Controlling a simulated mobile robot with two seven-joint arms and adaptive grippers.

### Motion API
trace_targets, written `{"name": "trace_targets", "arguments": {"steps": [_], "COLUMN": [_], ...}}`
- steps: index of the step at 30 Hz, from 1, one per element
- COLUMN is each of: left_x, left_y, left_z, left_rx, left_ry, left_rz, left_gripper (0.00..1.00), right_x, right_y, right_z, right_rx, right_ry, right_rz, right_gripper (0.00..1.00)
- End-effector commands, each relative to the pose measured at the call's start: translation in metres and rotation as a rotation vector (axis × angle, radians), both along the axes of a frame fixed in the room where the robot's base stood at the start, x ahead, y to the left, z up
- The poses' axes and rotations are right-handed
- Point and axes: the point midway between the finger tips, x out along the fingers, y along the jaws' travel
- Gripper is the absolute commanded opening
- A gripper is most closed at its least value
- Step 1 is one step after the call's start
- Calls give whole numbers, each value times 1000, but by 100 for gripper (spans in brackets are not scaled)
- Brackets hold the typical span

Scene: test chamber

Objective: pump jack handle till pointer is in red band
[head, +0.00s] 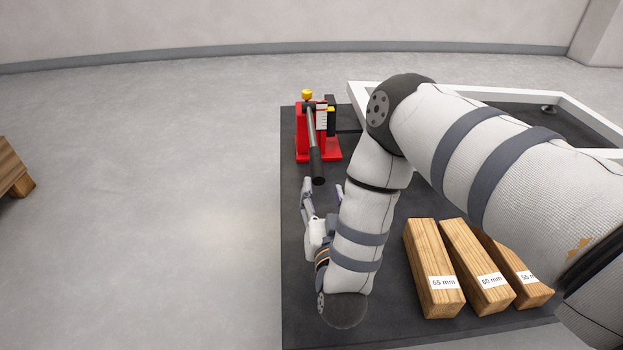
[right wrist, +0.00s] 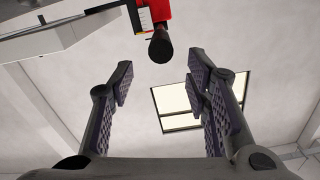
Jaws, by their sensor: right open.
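The red jack (head: 301,140) stands near the far left part of the dark mat, with a yellow knob on top and a white scale (head: 321,117) beside its column. Its grey handle (head: 314,140) slopes down toward me and ends in a black grip (head: 318,172). My right gripper (head: 322,190) is open and empty, just on the near side of the grip. In the right wrist view the round end of the black grip (right wrist: 160,47) shows above and beyond the spread fingers (right wrist: 160,75), apart from them. The pointer is too small to read. My left gripper is out of view.
Several wooden blocks with size labels (head: 433,270) lie on the dark mat (head: 295,250), right of my right forearm. A white frame (head: 360,95) stands behind at the right, partly hidden by my arm. A wooden piece (head: 12,168) shows at the left edge. The floor between is clear.

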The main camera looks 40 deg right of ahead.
Motion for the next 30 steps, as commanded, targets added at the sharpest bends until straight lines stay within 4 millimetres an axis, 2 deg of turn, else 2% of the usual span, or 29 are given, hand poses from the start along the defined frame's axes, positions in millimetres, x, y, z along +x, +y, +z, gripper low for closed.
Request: {"name": "trace_targets", "arguments": {"steps": [1, 6, 12, 16, 23, 29, 30], "left_x": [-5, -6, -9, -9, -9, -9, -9], "left_y": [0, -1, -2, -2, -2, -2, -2], "left_z": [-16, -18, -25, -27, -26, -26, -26], "left_rx": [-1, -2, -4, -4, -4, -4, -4], "left_ry": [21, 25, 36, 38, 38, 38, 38], "left_rz": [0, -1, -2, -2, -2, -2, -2], "left_gripper": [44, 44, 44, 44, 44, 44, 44], "right_x": [8, 48, 79, 86, 87, 87, 87], "right_y": [-7, -29, -47, -51, -52, -51, -51], "right_z": [-12, -4, -4, -3, -2, -2, -2], "right_rx": [4, -1, 1, 0, 0, 1, 1], "right_ry": [3, 1, 5, 6, 6, 7, 7], "right_rz": [-7, 0, 2, 3, 4, 4, 4], "right_gripper": [44, 44, 44, 44, 44, 1, 0]}}
